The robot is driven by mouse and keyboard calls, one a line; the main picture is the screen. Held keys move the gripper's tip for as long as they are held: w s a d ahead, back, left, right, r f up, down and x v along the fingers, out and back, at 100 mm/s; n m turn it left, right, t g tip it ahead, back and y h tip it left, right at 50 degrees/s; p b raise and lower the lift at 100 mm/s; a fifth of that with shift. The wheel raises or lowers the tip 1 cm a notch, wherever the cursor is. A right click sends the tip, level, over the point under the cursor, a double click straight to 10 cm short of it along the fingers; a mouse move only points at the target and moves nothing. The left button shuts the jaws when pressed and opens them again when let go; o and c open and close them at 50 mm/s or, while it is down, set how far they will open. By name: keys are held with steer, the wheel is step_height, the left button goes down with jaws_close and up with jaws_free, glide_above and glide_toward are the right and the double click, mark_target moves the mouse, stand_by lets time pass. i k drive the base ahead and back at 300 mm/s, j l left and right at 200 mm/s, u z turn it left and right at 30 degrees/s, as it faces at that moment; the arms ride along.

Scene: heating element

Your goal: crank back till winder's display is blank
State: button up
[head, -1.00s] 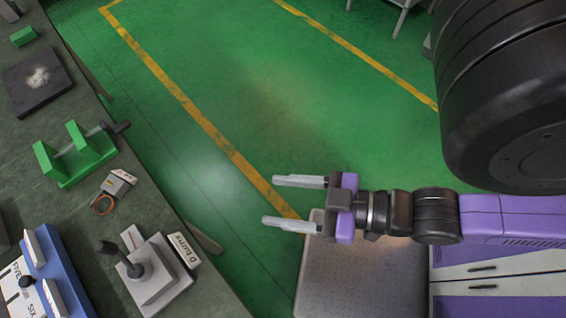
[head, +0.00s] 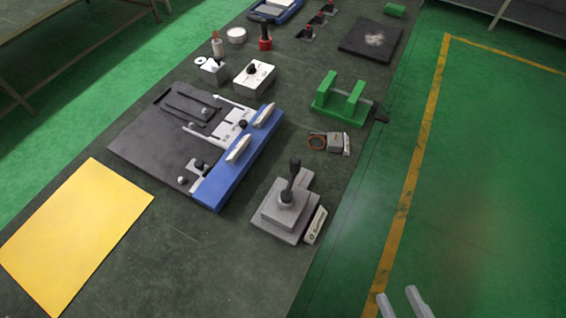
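The green winder-like stand (head: 340,100) has two uprights and a dark crank grip (head: 380,116) on its right side, at the right of the bench. No readable display shows on it. In front of it is a grey lever device (head: 285,208) with an upright black handle (head: 292,180). A small white plate with dark lettering (head: 315,226) is at its right side; I cannot read it now, nor tell whether it is the winder's display. My gripper (head: 401,303) shows only its two pale fingers at the bottom right edge. They are apart, with nothing visible between them, away from the bench.
The bench also holds a blue-edged fixture (head: 232,170), a yellow sheet (head: 75,235), a white box with a black knob (head: 254,78), a dark square plate (head: 370,40) and a small grey part with an orange ring (head: 335,142). Open green floor (head: 480,190) lies right of the bench.

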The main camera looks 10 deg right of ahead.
mark_target(285, 196)
steer(key=l+u, duration=0.4)
steer(key=k+l+u, duration=0.1)
steer(key=u, duration=0.25)
steer(key=k+l+u, duration=0.1)
steer(key=l+u, duration=0.3)
steer(key=k+l+u, duration=0.2)
steer(key=k+l, duration=0.25)
steer(key=l, duration=0.3)
steer(key=k+l+u, duration=0.15)
steer(key=k+l, duration=0.35)
steer(key=l, duration=0.15)
steer(key=k+l+u, duration=0.2)
steer(key=k+l, duration=0.3)
steer(key=l+u, duration=0.1)
steer(key=l, duration=0.45)
steer(key=i+l+u, duration=0.1)
steer(key=l, duration=0.5)
steer(key=i+l+u, duration=0.15)
steer(key=l, duration=0.25)
steer(key=i+l+u, duration=0.15)
steer(key=i+l, duration=0.2)
steer(key=l, duration=0.1)
